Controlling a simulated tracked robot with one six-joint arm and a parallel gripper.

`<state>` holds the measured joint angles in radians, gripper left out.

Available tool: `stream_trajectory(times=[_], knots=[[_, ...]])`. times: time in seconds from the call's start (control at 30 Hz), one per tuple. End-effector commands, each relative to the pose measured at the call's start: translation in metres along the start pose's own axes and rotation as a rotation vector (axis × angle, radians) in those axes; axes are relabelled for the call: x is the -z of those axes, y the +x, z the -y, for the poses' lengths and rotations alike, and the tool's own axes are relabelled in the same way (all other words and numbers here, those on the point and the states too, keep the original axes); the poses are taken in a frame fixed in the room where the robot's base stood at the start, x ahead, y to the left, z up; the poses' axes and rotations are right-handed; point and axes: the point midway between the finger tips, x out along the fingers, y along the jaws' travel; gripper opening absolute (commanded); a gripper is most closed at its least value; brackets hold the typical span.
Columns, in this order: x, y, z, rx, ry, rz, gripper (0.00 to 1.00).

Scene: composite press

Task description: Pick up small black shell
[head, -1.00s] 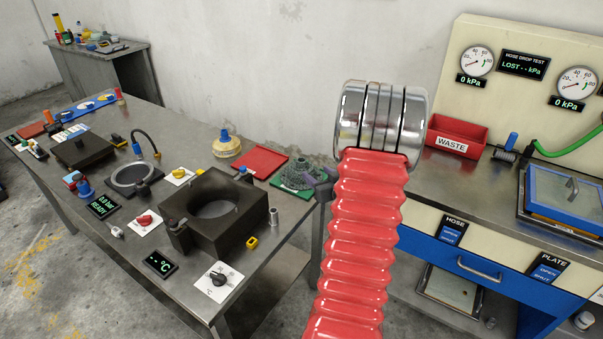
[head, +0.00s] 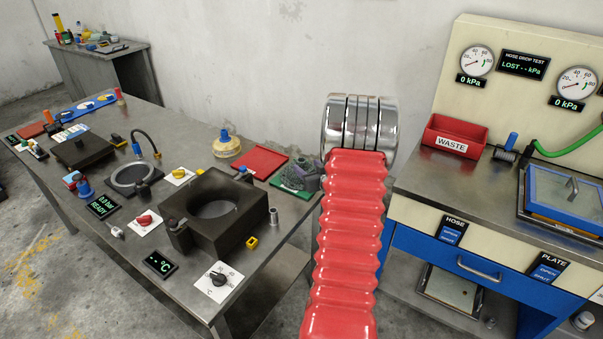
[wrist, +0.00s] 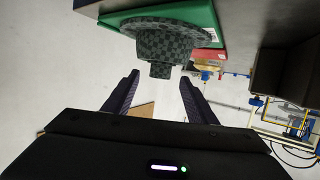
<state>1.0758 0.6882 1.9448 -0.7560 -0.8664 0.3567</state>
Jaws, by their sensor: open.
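The small black shell (head: 298,174) has a dark grey-green checkered surface. It sits on a green mat (head: 277,182) at the right end of the left bench. In the wrist view the shell (wrist: 165,45) shows a wide round brim, a narrower raised body and a small stub pointing toward my gripper. My gripper (wrist: 159,88) is open and empty. Its two dark fingers point at the shell, with the stub in line between them and a gap left. In the head view my red arm hides most of the gripper, beside the shell.
A dark block mould (head: 243,215) with a round cavity stands left of the shell. A red mat (head: 258,161) lies behind it. A red waste bin (head: 453,138) stands on the right bench. A gap of floor separates the benches.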

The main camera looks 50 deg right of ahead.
Motion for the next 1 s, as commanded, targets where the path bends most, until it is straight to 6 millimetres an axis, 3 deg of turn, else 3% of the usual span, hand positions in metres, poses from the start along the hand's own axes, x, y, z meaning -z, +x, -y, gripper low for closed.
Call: stream_trajectory(times=[0.2,0.37,0.9,1.0], knots=[[0.001,0.029,0.002,0.001,0.000,0.000,0.52],[0.001,0.043,0.001,0.001,0.000,-0.001,0.52],[0.001,0.043,0.001,0.000,0.000,0.000,0.52],[0.001,0.043,0.001,0.000,0.000,0.000,0.46]])
